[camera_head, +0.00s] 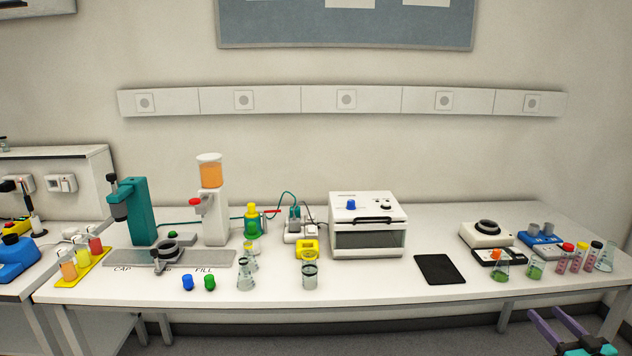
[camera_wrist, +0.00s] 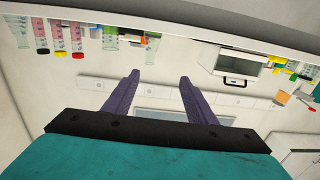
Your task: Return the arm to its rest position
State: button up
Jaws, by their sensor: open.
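My gripper (camera_head: 555,322) shows at the lower right of the head view, with purple fingers and a teal body, in front of the bench's front edge. In the wrist view my gripper (camera_wrist: 158,78) has its two purple fingers spread apart with nothing between them. The wrist picture is upside down, with the bench along its top and the wall beyond the fingers. No object touches the fingers. Most of my arm is out of the head view.
The white bench (camera_head: 380,289) holds a white oven-like box (camera_head: 367,240), a black mat (camera_head: 439,269), a teal press (camera_head: 140,212) and a juice dispenser (camera_head: 211,205). Several tubes and flasks stand at the right end, near my gripper. The floor (camera_head: 440,335) before the bench looks clear.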

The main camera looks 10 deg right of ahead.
jog(key=w+a+f+y, duration=0.2)
jog(key=w+a+f, duration=0.25)
jog(key=a, duration=0.45)
jog(key=w+a+f+n+g+y, duration=0.15)
jog(key=w+a+f, duration=0.35)
jog(key=a, duration=0.5)
jog(key=w+a+f+m+y, duration=0.1)
jog(key=w+a+f+y, duration=0.2)
jog(key=w+a, duration=0.45)
jog(key=a+f+m+g+h, duration=0.2)
jog(key=a+f+m+h, duration=0.15)
jog(key=a+f, duration=1.05)
jog(key=s+a+f+g+h, duration=0.25)
jog(key=s+f+g, duration=0.25)
jog(key=s+f, duration=0.5)
jog(key=s+a+f+g+h, duration=0.2)
jog(key=s+a+f+g, duration=0.25)
jog(key=s+f, duration=0.6)
jog(key=s+a+f+n+g+y, duration=0.1)
jog(key=s+g, duration=0.4)
jog(key=s, duration=0.6)
jog(key=s+a+n+g+y, duration=0.1)
jog(key=s+g, duration=0.4)
jog(key=s, duration=0.6)
jog(key=shift+a+f+n+g, duration=0.4)
jog(key=shift+a+n, duration=0.2)
jog(key=shift+n, duration=0.1)
